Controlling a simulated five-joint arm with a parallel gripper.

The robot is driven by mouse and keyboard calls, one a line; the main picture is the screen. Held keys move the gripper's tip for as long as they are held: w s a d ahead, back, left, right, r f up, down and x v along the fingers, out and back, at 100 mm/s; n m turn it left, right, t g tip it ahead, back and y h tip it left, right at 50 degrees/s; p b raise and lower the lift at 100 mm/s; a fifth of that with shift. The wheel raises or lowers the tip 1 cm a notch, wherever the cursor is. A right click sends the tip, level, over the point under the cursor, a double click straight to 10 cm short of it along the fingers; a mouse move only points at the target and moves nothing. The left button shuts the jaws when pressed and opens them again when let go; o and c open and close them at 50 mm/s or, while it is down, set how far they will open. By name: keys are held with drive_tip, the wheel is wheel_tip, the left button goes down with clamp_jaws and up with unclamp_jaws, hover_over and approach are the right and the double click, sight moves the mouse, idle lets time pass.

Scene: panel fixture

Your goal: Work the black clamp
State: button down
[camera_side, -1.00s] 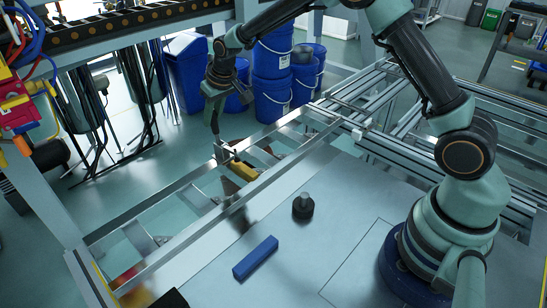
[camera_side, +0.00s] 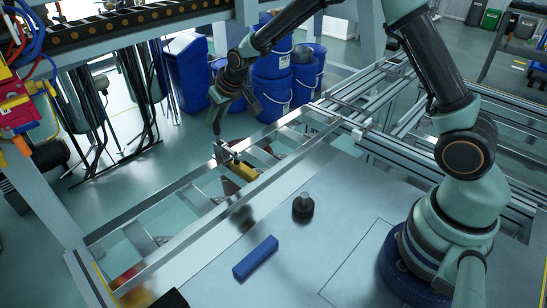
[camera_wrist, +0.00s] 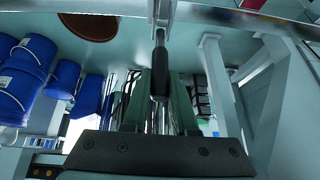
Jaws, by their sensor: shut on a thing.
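In the side view the fingers hide most of the handle. I cannot tell the clamp's exact lever position.
A yellow block (camera_side: 244,171) lies by the rail close to the clamp. A blue bar (camera_side: 256,258) and a black knob-like part (camera_side: 303,207) are on the grey panel (camera_side: 345,225). Blue buckets (camera_side: 271,92) stand on the floor behind. Much of the panel is clear.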

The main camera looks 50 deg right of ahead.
drive_tip(key=c, duration=0.7)
unclamp_jaws()
drive_tip(key=shift+v, duration=6.05)
